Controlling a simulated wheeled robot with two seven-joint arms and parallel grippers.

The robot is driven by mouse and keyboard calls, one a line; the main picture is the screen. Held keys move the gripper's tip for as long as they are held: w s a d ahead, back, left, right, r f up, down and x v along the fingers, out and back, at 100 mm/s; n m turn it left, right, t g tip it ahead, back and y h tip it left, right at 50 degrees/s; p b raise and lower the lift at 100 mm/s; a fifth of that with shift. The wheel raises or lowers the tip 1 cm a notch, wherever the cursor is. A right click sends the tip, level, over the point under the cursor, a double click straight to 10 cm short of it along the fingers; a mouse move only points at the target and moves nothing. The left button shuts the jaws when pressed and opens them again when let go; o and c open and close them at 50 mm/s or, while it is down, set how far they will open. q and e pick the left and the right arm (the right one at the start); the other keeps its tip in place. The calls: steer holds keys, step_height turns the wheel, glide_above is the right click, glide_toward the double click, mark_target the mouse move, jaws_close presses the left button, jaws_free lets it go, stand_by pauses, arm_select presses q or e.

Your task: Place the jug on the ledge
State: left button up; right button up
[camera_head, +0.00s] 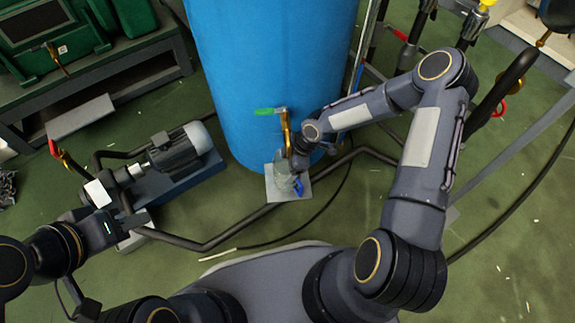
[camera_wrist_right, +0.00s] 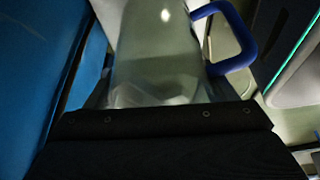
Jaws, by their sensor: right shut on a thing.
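The jug (camera_head: 283,180) is clear with a blue handle, at the foot of the blue tank, under the brass spout with the green-handled tap. It overlaps the small grey ledge (camera_head: 274,194); I cannot tell whether its base touches it. My right gripper (camera_head: 292,168) is shut on the jug, its fingers partly hidden by my wrist. In the right wrist view the jug (camera_wrist_right: 158,50) stands between the fingers, its handle to the right. My left gripper (camera_head: 132,232) is at the lower left, far from the jug; its opening is unclear.
The blue tank (camera_head: 265,75) rises right behind the ledge. The green-handled tap (camera_head: 270,111) is just above the jug. A pump with a motor (camera_head: 180,150) stands to the left. A dark pipe (camera_head: 225,235) and a thin hose cross the green floor.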

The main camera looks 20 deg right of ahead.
steer(key=shift+f, duration=0.1)
steer(key=o, duration=1.3)
steer(key=s+d+r+m+h+p, duration=0.1)
steer(key=s+d+r+p, duration=0.15)
steer(key=r, duration=0.55)
steer(key=s+d+r+m+h+p, duration=0.1)
steer(key=d+r+m, duration=0.1)
steer(key=d+r, duration=0.35)
steer(key=s+d+r+m+p, duration=0.1)
steer(key=d+r+p, duration=0.1)
steer(key=r, duration=0.7)
steer(key=s+r+m+t, duration=0.1)
steer(key=s+r+m, duration=0.3)
steer(key=s+r, duration=0.1)
steer(key=s+a+r+m+t+y, duration=0.1)
steer(key=s+r+m+t, duration=0.1)
steer(key=s+r+m, duration=0.3)
steer(key=s+a+r+m+t, duration=0.1)
steer(key=s+r+m+t, duration=0.1)
steer(key=s+r+m, duration=0.2)
steer(key=shift+s+a+r+m, duration=0.1)
steer(key=shift+s+r+m, duration=0.15)
steer(key=shift+s, duration=0.65)
steer(key=shift+s+a+r+m, duration=0.15)
steer(key=shift+s+r, duration=0.15)
steer(key=shift+s, duration=0.6)
